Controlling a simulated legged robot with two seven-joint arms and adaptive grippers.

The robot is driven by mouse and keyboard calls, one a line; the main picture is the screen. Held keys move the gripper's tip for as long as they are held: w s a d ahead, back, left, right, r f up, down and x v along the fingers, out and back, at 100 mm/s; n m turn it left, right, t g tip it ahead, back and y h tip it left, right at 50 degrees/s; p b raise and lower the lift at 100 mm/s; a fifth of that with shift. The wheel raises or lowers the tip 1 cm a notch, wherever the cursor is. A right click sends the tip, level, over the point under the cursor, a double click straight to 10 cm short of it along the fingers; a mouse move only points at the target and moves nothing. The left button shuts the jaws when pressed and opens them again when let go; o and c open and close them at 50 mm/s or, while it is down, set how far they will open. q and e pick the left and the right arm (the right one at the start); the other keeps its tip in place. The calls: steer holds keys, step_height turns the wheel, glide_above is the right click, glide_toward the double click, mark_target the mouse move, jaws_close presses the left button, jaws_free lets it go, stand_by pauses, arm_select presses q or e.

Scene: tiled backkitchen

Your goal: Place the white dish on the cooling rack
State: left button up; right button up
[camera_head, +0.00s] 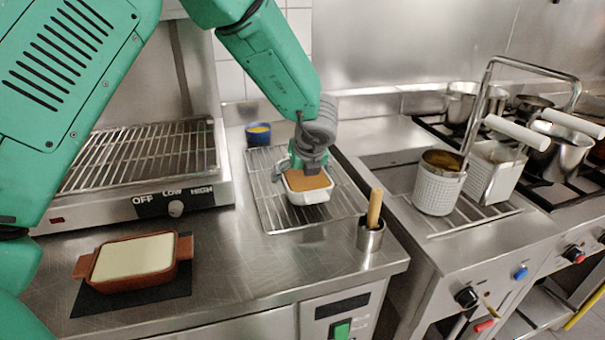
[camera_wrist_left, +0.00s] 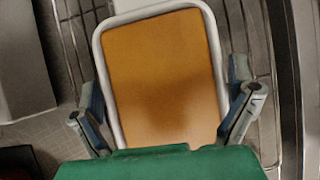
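The white dish (camera_head: 310,197), with an orange-brown filling, is over the cooling rack (camera_head: 268,215) on the steel counter and appears to rest on it. In the left wrist view the dish (camera_wrist_left: 165,85) fills the middle, with rack bars on both sides. My left gripper (camera_head: 304,172) is directly above the dish, pointing down. Its fingers (camera_wrist_left: 167,100) are spread wide, one along each long side of the dish, close to the rim. Whether they touch it is hard to tell. My right gripper is out of view.
A blue cup (camera_head: 258,134) stands behind the rack. A steel pot with a wooden handle (camera_head: 371,234) stands at its front right. A brown dish (camera_head: 133,262) sits on a dark mat at the left, before a grill (camera_head: 140,158). Fryer baskets (camera_head: 438,187) are to the right.

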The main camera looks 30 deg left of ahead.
arm_select(q)
steer(key=shift+d+r, duration=0.2)
steer(key=shift+d, duration=0.3)
steer(key=shift+d+r, duration=0.2)
steer(key=shift+r, duration=0.05)
steer(key=v, duration=1)
steer(key=shift+s+r+p, duration=0.3)
steer(key=shift+r+p, duration=0.1)
steer(key=shift+d+r, duration=0.15)
steer(key=shift+d, duration=0.1)
steer(key=shift+a, duration=0.25)
